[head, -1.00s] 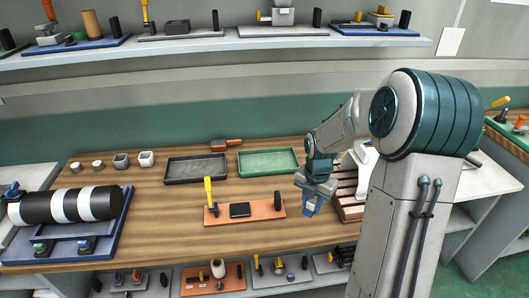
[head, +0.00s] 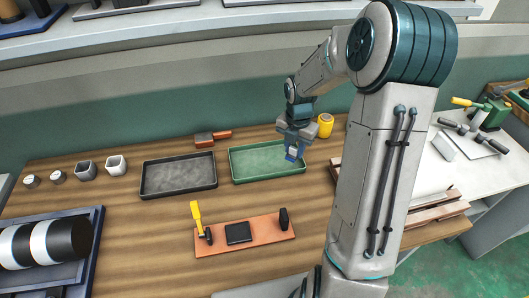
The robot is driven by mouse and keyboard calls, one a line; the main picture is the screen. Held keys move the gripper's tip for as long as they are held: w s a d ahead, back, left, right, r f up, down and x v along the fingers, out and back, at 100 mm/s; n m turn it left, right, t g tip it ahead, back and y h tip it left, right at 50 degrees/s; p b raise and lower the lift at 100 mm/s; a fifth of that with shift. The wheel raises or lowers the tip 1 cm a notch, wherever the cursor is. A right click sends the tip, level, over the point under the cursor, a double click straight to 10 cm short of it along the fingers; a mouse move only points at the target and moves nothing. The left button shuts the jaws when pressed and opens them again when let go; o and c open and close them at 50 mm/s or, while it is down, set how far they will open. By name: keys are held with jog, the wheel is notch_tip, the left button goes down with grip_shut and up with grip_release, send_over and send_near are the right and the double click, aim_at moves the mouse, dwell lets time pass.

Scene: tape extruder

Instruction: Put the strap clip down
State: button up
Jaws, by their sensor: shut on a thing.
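My gripper (head: 293,147) is shut on the strap clip (head: 291,153), a small blue piece with a pale part. It holds the clip over the right end of the green tray (head: 240,179). I cannot tell whether the clip touches the tray floor. The green tray is otherwise empty as far as I see.
A dark grey tray (head: 178,190) stands left of the green tray. A yellow cylinder (head: 325,125) is close to the right of my gripper. An orange board (head: 262,230) with tools is in front. Several small cups stand at left.

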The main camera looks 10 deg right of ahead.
jog(key=p, duration=0.1)
send_over(267, 161)
notch_tip(267, 161, down, 6)
jog(key=shift+f, duration=0.2)
jog(key=shift+f+p, duration=0.6)
jog(key=shift+f, duration=1.4)
jog(key=shift+f, duration=0.1)
jog(key=shift+f, duration=0.15)
jog(key=o, duration=1)
jog(key=shift+o, duration=0.2)
